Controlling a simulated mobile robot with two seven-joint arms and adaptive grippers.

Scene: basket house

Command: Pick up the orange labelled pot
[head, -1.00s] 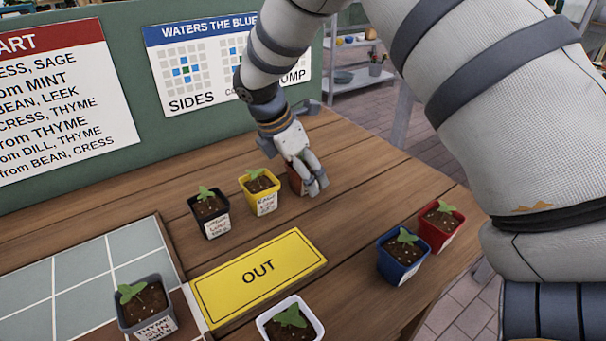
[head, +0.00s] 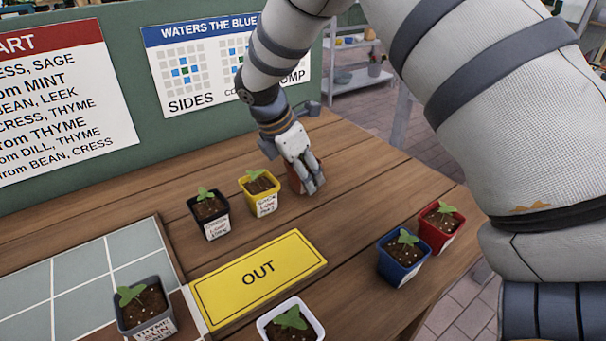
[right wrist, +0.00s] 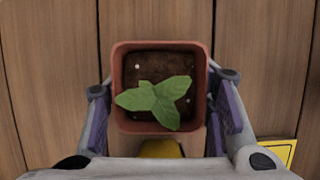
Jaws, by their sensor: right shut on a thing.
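A terracotta-orange pot (right wrist: 118,75) with dark soil and a green seedling (right wrist: 158,102) sits between the fingers of my right gripper (right wrist: 160,115) in the right wrist view. In the head view the same pot (head: 294,180) is mostly hidden behind my right gripper (head: 312,188), just right of the yellow pot, at the far part of the wooden table. The right gripper is shut on it, with a finger on each side. Its label is not visible. I cannot tell whether it is clear of the table. My left gripper is not in view.
A yellow pot (head: 264,204) and a black pot (head: 217,226) stand left of the gripper. A blue pot (head: 401,268) and a red pot (head: 440,236) stand at the right. A yellow OUT plate (head: 258,278), a white pot (head: 290,332) and a grey pot (head: 148,322) are nearer.

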